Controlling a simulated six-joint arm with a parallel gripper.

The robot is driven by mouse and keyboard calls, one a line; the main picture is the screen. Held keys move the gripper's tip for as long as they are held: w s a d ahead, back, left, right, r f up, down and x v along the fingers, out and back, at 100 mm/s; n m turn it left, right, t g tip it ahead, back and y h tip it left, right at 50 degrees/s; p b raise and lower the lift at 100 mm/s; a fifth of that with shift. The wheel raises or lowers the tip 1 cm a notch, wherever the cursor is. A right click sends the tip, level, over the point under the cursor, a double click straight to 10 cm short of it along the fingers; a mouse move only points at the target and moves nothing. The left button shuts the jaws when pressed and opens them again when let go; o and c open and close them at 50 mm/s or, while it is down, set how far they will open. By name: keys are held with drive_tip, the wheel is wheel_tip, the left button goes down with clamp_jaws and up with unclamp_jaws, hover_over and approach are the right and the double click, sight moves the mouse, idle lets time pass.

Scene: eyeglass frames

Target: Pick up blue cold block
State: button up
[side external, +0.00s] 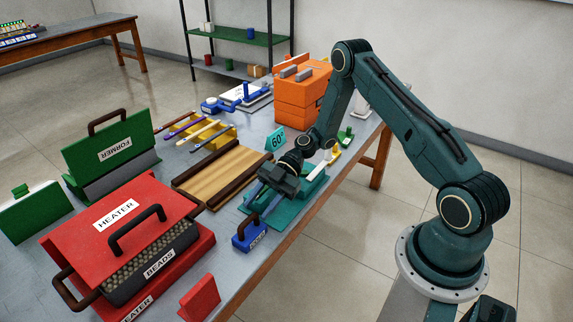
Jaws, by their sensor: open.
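The blue cold block (248,237) stands upright near the front edge of the table. It has a dark arched handle on top and a white label on its front. My gripper (266,200) is above and slightly right of the block in the picture, close to its handle. The jaws are open and appear empty. The fingers are small and dark here, so the exact gap to the handle cannot be told.
A red heater box (70,240) with handles and a bead tray (160,262) stands left of the block. A small red stand (200,300) is in front. A teal fixture (290,212) lies under my gripper, and a wooden board (222,172) lies behind.

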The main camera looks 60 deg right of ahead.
sight(254, 214)
drive_tip(key=shift+s+x, duration=0.2)
drive_tip(key=shift+x, duration=2.4)
drive_tip(key=shift+f, duration=0.1)
drive_tip(key=shift+w, duration=0.1)
clamp_jaws()
